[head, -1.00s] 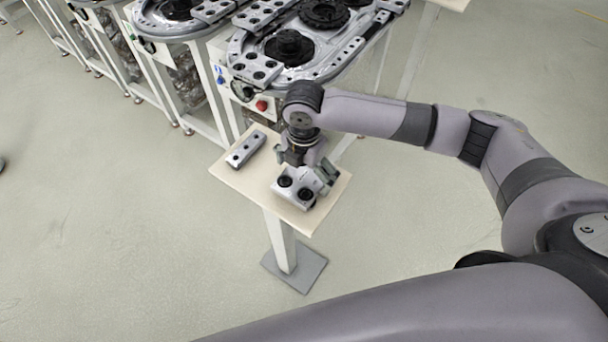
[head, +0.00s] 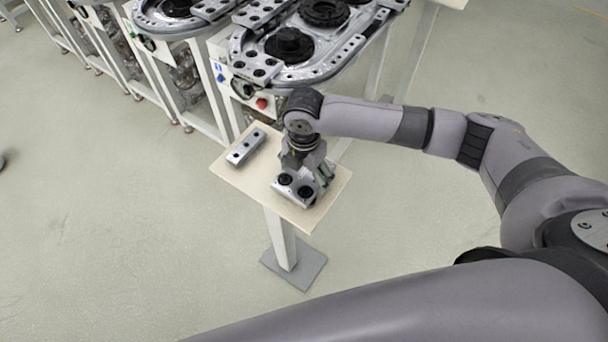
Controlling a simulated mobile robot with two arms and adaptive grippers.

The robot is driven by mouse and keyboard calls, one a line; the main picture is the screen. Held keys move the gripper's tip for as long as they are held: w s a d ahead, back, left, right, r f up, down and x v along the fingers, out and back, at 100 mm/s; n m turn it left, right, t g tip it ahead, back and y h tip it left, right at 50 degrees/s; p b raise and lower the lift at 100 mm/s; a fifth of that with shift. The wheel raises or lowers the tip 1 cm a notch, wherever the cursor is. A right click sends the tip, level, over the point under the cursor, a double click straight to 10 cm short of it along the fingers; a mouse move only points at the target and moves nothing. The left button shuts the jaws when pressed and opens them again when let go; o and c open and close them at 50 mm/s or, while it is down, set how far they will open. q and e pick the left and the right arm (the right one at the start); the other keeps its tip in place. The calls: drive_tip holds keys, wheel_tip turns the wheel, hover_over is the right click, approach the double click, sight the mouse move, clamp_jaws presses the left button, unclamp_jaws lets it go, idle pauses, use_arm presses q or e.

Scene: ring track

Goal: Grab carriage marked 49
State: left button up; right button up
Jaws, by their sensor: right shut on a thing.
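A grey carriage (head: 295,191) with two black round parts sits at the front right of a small light board on a post. My right gripper (head: 319,177) is over its back right side and is shut on it. The gripper hides part of the carriage, and no number can be read on it. A second grey block (head: 246,147) with a row of dark holes lies at the board's left side, apart from the gripper. My left gripper is not in view.
The small board (head: 238,179) stands on a white post with a grey foot plate (head: 294,266). Behind it is the ring track (head: 337,60) with more carriages and black hubs. A red button (head: 261,104) is on its front. Open floor lies left of the board.

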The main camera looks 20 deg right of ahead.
drive_tip(key=c, duration=0.9)
drive_tip(key=shift+r, duration=0.1)
drive_tip(key=shift+c, duration=0.2)
drive_tip(key=shift+w, duration=0.1)
